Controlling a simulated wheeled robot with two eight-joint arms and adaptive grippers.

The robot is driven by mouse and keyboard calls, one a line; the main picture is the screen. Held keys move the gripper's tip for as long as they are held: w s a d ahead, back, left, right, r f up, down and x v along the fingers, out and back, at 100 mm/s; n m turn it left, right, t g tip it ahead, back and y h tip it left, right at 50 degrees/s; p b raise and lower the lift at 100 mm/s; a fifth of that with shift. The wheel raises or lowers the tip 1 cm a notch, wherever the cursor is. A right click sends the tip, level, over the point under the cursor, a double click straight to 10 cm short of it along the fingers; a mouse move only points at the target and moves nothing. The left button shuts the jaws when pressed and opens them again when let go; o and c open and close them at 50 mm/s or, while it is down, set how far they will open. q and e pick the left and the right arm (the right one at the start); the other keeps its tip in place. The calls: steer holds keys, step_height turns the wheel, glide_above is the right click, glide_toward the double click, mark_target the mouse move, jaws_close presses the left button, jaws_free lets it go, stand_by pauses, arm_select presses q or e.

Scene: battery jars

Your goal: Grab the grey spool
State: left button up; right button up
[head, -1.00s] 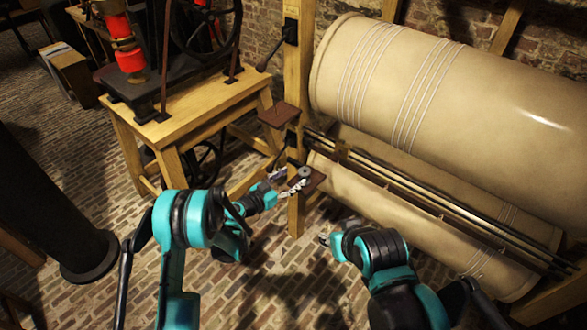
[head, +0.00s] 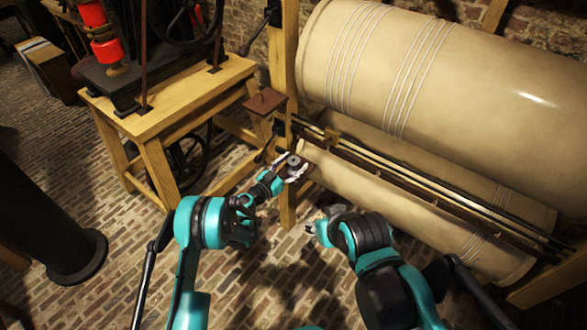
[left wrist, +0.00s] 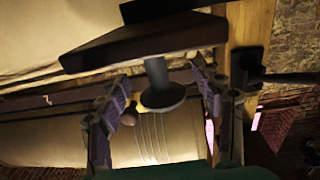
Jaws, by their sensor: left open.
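The grey spool (head: 294,160) stands on a small brown shelf (head: 303,171) on the wooden post, left of the big rolls. In the left wrist view the spool (left wrist: 161,92) shows as a grey stem with a round flange, against the brown shelf (left wrist: 145,42). My left gripper (head: 290,170) is open, with its fingers on either side of the spool. In the left wrist view a gap shows between each finger and the spool. My right gripper (head: 316,229) is low in front of the rolls, apart from the spool; its jaws are too small to read.
A second brown shelf (head: 265,102) sits higher on the wooden post (head: 287,206). A large cream roll (head: 430,75) and a lower roll (head: 410,210) fill the right. A wooden table (head: 165,105) with a machine stands at left. Brick floor between is open.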

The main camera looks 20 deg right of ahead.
arm_select(q)
steer(key=c, duration=1.1)
steer(key=shift+r, duration=0.1)
